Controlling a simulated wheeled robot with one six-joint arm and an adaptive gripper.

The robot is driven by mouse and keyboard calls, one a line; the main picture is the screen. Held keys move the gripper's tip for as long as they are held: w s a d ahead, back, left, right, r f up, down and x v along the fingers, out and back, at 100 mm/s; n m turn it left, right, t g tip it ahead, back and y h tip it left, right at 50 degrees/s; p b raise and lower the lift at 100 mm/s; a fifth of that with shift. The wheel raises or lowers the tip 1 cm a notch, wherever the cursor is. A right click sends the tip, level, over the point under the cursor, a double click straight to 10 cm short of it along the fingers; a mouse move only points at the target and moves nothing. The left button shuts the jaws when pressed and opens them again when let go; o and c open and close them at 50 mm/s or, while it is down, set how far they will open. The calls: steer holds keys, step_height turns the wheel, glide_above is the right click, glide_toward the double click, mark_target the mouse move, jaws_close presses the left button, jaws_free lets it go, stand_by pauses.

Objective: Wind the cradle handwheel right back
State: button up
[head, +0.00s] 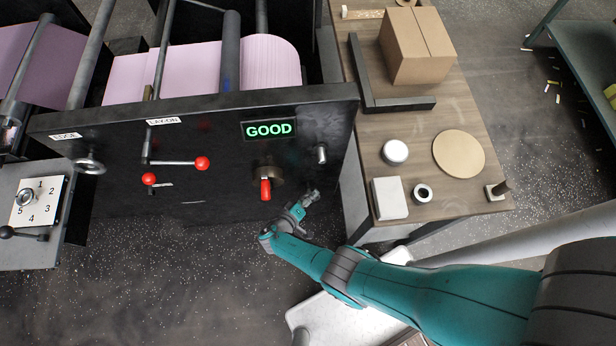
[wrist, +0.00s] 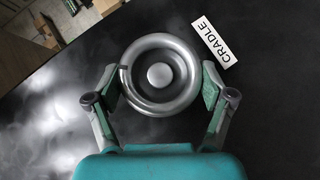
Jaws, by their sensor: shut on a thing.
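The cradle handwheel (wrist: 160,101) is a round silver wheel with a central hub, mounted on a black panel. Its white CRADLE label (wrist: 213,42) lies at its upper right in the wrist view. A small dark mark shows on the wheel's left rim. My gripper (wrist: 160,78) has one finger on each side of the wheel and is shut on its rim. In the head view my gripper (head: 308,199) is at the lower right of the machine's black front, and the wheel cannot be made out clearly there.
The black front carries a lit GOOD display (head: 269,129), a red-handled lever (head: 266,189), a lay-on lever with red knobs (head: 202,163) and an edge handwheel (head: 90,165). A wooden table (head: 440,120) with a cardboard box (head: 417,46) stands to the right, close to my arm.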

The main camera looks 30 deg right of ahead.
steer(key=o, duration=1)
steer(key=shift+a, duration=0.1)
steer(key=v, duration=1.1)
steer(key=shift+s+a+r, duration=0.1)
steer(key=shift+s+a, duration=0.1)
steer(key=shift+a, duration=0.15)
